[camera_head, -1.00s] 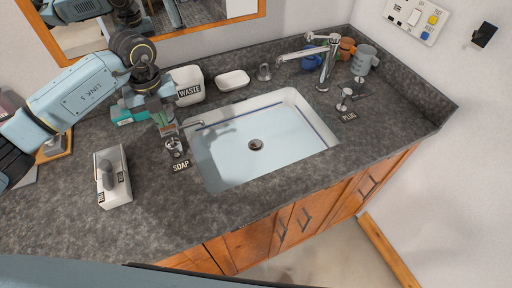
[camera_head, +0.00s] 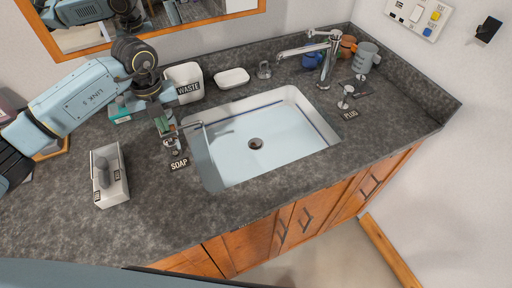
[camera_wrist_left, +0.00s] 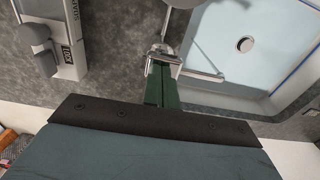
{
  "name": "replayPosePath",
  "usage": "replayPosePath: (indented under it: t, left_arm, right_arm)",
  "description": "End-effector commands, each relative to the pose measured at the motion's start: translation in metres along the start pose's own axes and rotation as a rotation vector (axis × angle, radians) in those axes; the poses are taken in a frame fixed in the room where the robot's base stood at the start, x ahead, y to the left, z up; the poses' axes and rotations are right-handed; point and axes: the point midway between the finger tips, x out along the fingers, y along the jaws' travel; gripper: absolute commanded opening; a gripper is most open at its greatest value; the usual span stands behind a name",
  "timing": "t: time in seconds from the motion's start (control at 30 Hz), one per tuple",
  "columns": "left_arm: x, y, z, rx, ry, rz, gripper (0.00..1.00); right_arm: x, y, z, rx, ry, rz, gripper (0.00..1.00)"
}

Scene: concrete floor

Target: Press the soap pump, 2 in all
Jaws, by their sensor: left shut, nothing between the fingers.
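The soap pump (camera_head: 195,124) stands on the counter at the left edge of the sink, with its thin metal spout pointing toward the basin. A dark SOAP label (camera_head: 180,164) lies in front of it. My left gripper (camera_head: 168,130) is shut and empty, pointing down at the pump head and partly hiding it. In the left wrist view the green fingers (camera_wrist_left: 162,80) meet the metal pump head, and the spout (camera_wrist_left: 204,76) runs to the right. Contact looks likely, but I cannot tell how far the head is pressed. My right gripper is not in view.
The sink (camera_head: 262,137) lies right of the pump. A white WASTE bin (camera_head: 184,80) and soap dish (camera_head: 232,78) stand behind. A grey-white box (camera_head: 111,178) sits front left. The faucet (camera_head: 328,62), mugs (camera_head: 366,58) and plug knob (camera_head: 346,97) are farther right.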

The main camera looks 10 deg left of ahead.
Motion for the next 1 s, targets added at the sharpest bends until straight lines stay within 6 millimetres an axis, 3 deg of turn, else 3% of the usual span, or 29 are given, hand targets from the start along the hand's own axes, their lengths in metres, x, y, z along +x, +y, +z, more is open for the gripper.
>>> replayPosePath:
  t: [0.17,0.47,1.0]
  left_arm:
    - [0.009,0.000,0.000,0.000,0.001,0.001,0.00]
    - [0.006,0.000,-0.001,0.000,0.001,0.001,0.00]
    - [-0.025,0.000,0.000,0.000,0.001,0.001,0.00]
  right_arm:
    - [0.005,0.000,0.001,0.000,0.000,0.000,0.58]
    - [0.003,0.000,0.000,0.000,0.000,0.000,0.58]
    - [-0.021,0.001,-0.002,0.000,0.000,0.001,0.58]
